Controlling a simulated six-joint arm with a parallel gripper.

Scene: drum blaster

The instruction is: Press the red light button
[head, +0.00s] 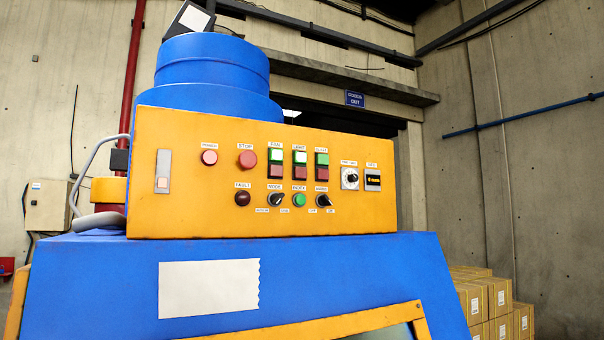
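The orange control panel (215,215) faces me on top of the blue machine. In its upper row, a two-part switch whose small label seems to read LIGHT has a green upper button (300,157) and a dull red lower button (299,173). Similar green-over-red pairs stand on both sides: the left pair's red button (275,171) and the right pair's red button (321,173). Further left are a round red stop button (247,159) and a round pinkish-red lamp or button (209,157). My gripper is not in view.
Below the switches are a dark red round fault lamp (242,198), a green round button (299,200) and two black knobs. Cardboard boxes (478,300) stand at lower right. The panel front is unobstructed.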

